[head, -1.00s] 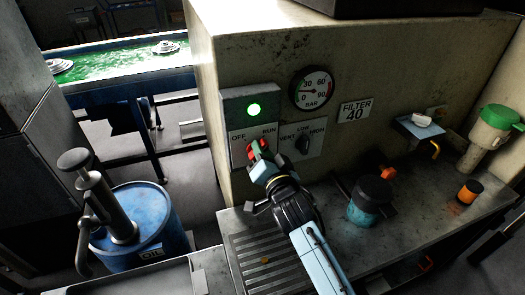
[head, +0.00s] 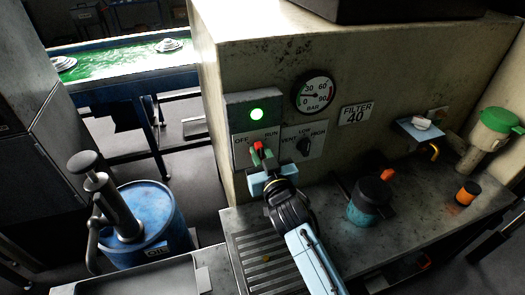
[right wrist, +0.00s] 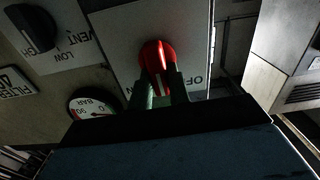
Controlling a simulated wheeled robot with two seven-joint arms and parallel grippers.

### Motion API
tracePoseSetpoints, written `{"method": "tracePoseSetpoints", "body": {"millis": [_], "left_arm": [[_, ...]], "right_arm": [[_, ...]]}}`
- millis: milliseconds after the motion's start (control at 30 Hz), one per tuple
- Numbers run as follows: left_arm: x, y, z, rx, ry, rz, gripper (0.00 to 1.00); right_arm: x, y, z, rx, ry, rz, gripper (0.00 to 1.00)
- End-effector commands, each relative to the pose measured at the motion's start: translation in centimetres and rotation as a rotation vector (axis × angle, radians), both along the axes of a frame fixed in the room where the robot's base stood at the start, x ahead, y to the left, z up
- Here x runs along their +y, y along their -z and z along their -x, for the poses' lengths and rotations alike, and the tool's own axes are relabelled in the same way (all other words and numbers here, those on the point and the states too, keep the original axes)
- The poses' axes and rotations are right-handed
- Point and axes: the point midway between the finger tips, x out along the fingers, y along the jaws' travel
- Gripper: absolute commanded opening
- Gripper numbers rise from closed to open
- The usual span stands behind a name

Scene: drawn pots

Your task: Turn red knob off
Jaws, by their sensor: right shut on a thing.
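The red knob (head: 258,151) is on a pale plate marked OFF and RUN, on the beige cabinet's front. A lit green lamp (head: 256,114) sits above it. My right gripper (head: 261,157) is shut on the red knob. In the right wrist view the red knob (right wrist: 157,55) stands between the two dark fingers (right wrist: 160,92), with the OFF label to its right. The RUN label is mostly hidden there. The knob's exact pointing is hard to tell in the head view, as the fingers cover part of it. My left gripper is not in view.
A black knob (head: 303,146) marked VENT, LOW and HIGH is just right of the plate. A pressure gauge (head: 316,92) is above it. A dark-lidded teal pot (head: 368,202) stands on the bench; a blue oil drum (head: 150,215) with a pump is at left.

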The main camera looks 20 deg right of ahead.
Motion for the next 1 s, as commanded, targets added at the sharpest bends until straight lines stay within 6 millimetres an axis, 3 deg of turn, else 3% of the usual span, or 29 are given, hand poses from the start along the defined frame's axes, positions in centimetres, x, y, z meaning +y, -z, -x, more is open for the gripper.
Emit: {"method": "tracePoseSetpoints", "body": {"millis": [500,1000], "left_arm": [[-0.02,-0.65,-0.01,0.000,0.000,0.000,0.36],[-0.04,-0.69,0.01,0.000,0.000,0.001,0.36]], "right_arm": [[0.62,0.10,0.01,-0.017,0.000,0.456,0.00],[0.85,0.28,0.01,-0.024,0.000,0.660,0.00]]}}
